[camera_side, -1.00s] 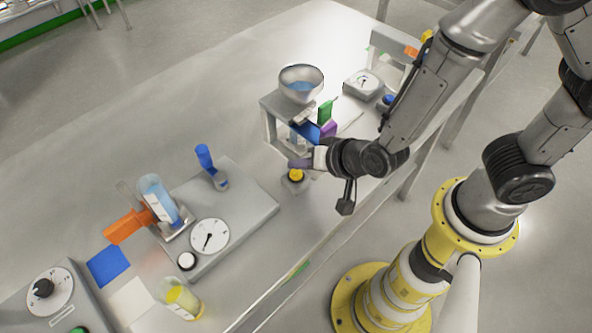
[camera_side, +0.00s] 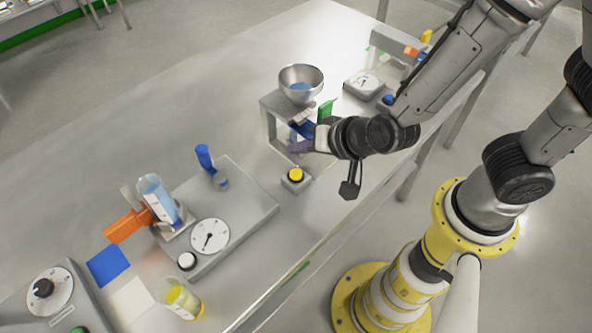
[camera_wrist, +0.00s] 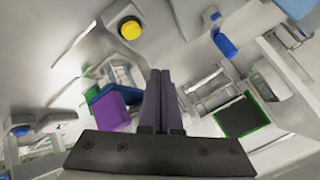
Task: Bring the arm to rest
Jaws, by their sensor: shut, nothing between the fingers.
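My gripper (camera_side: 300,146) is in front of the small grey stand (camera_side: 268,122) near the middle of the table, above and behind the yellow button (camera_side: 295,175). In the wrist view my two purple-grey fingers (camera_wrist: 161,100) lie together, shut with nothing between them. The yellow button also shows at the top of the wrist view (camera_wrist: 130,30), clear of the fingers. A purple block (camera_wrist: 112,105) shows just left of the fingers there; whether it touches them I cannot tell.
A steel bowl (camera_side: 301,84) with blue contents sits on the stand. To the left are a dial panel (camera_side: 236,213), a beaker of blue liquid (camera_side: 158,196) with an orange handle, and a beaker of yellow (camera_side: 180,298). The table's far left is clear.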

